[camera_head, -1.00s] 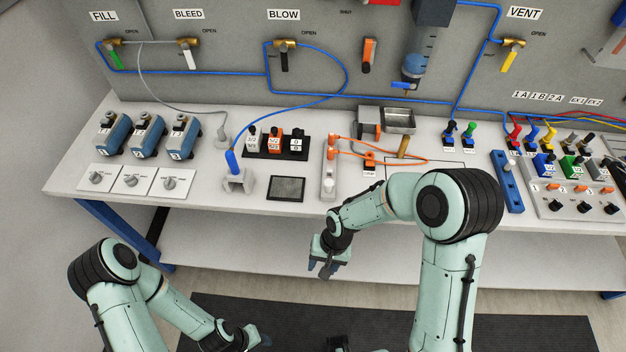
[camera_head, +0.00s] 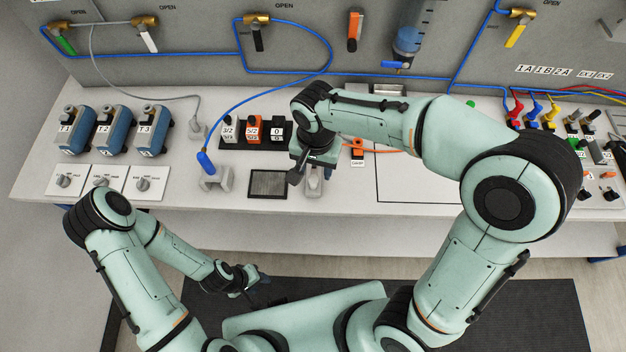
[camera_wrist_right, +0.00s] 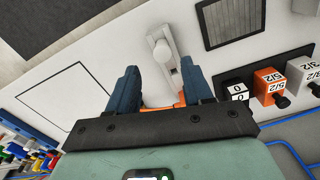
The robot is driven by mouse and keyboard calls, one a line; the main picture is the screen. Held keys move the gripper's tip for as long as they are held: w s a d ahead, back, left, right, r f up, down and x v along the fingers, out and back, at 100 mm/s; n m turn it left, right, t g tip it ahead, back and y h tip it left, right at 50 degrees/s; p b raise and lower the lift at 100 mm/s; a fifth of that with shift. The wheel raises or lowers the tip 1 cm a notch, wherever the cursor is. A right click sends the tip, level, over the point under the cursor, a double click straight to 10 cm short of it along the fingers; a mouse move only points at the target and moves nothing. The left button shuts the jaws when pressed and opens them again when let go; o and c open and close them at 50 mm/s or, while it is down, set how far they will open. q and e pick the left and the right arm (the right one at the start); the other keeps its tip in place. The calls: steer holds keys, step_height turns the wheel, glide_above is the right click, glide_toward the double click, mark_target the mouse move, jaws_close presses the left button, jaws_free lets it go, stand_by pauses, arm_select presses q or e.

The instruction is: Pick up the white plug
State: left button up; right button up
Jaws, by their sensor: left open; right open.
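A white plug-like fitting with a rounded knob lies on a pale strip (camera_wrist_right: 162,50) on the bench, between and beyond the fingers of my right gripper (camera_wrist_right: 160,72) in the right wrist view. In the head view this strip (camera_head: 315,185) is mostly hidden by my right gripper (camera_head: 298,172), which is open above it, apart from the fitting as far as I can tell. A white block marked 3/2 (camera_head: 229,132) stands in a black holder to the left; it also shows in the wrist view (camera_wrist_right: 301,69). My left gripper (camera_head: 258,284) is open and empty, low before the bench.
An orange block (camera_head: 252,131) and a black block (camera_head: 277,131) share the holder. A dark grey panel (camera_head: 268,183) lies left of my right gripper. A blue hose ends in a grey stand (camera_head: 215,180). An orange cable (camera_head: 385,151) runs right. The outlined bench area (camera_head: 425,182) is clear.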

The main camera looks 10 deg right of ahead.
mark_target(313, 179)
steer(key=shift+f, duration=0.75)
steer(key=f, duration=0.5)
steer(key=shift+a+f, duration=0.1)
steer(key=shift+a, duration=0.15)
jaws_close()
